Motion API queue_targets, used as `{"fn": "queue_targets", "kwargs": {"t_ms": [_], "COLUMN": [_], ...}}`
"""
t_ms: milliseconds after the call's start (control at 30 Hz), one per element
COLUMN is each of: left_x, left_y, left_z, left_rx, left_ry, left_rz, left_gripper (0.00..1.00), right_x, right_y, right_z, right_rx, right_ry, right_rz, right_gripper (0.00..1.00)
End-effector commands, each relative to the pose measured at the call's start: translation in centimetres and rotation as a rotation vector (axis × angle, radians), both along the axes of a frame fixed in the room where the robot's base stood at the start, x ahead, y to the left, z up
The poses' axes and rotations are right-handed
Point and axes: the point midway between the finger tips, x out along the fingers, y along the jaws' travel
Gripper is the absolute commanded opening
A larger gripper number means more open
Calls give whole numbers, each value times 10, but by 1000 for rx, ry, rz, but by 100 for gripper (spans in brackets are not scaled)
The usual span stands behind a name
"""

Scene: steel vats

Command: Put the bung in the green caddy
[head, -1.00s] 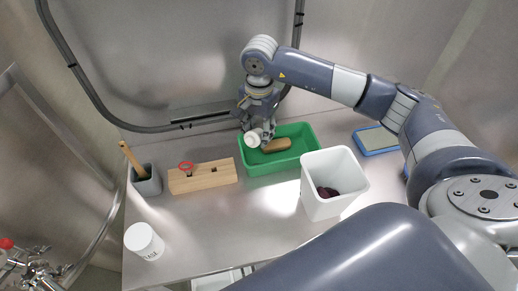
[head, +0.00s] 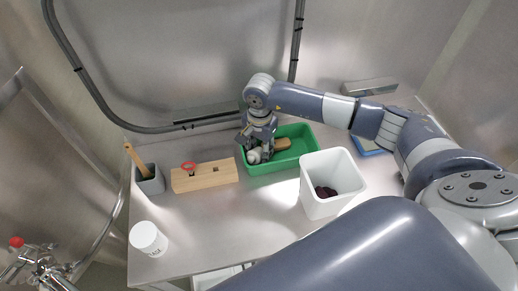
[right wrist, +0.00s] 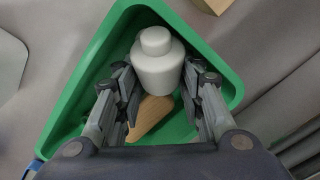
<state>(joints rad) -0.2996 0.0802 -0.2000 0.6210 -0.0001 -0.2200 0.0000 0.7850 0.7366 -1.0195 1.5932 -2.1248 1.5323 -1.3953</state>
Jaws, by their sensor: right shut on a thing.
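The bung, a white rounded stopper with a knob, shows in the head view (head: 254,156) and in the right wrist view (right wrist: 157,66). My right gripper (head: 260,151) is shut on it, with a finger on each side of it in the right wrist view (right wrist: 162,82). The green caddy (head: 288,163) is a rectangular tray near the back of the bench; its green wall also shows in the right wrist view (right wrist: 80,72). The bung is inside the caddy's outline at its left end. I cannot tell if it touches the floor. My left gripper is out of view.
A tan wooden piece (head: 284,144) lies in the caddy beside the bung. A wooden block (head: 205,177) with a red ring stands left of the caddy, a grey pot (head: 150,181) further left. A white bin (head: 316,193) stands in front right, a white jar (head: 148,238) at front left.

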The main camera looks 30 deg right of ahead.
Motion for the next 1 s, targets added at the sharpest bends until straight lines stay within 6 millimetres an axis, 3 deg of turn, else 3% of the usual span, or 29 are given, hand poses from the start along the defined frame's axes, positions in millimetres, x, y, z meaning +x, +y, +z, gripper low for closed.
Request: {"fn": "queue_targets", "kwargs": {"t_ms": [100,500,533,600,1000], "left_x": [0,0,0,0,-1], "left_y": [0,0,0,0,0], "left_z": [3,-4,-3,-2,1], "left_rx": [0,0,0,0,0], "left_ry": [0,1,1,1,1], "left_rz": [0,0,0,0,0], "left_gripper": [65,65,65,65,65], "right_x": [0,1,1,0,0], "right_y": [0,0,0,0,0], "right_z": [-9,-15,-14,-13,-12], "right_rx": [-1,-1,-1,0,1], "right_ry": [0,-3,-3,-1,-1], "right_rz": [-1,0,0,0,0], "right_gripper": [7,7,40,56,56]}}
